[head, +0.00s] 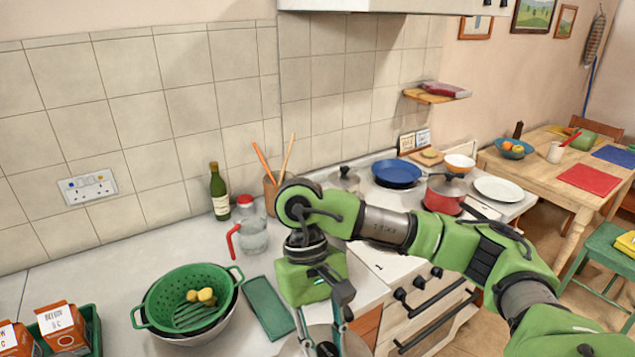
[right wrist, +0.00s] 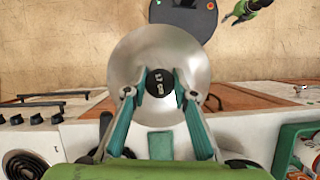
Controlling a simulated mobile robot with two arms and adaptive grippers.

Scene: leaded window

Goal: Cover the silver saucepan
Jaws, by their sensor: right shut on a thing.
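My right gripper (head: 330,335) is shut on the black knob of a round silver lid (head: 355,346). In the right wrist view, the fingers (right wrist: 160,88) close on the knob from both sides, and the lid (right wrist: 150,48) hangs over the floor by the counter's front edge. A silver pot-like thing with a black knob (head: 345,180) stands at the back by the hob, partly hidden by my right arm; I cannot tell whether it is the silver saucepan. A green and black part of mine at the top right of the wrist view may be my left gripper (right wrist: 242,10).
A red pan (head: 444,196) with a black-knobbed lid and a blue frying pan (head: 397,173) sit on the stove. A green colander (head: 180,303), a glass jug (head: 253,237) and a bottle (head: 219,195) stand on the counter. A green mat (head: 268,305) lies beside my gripper.

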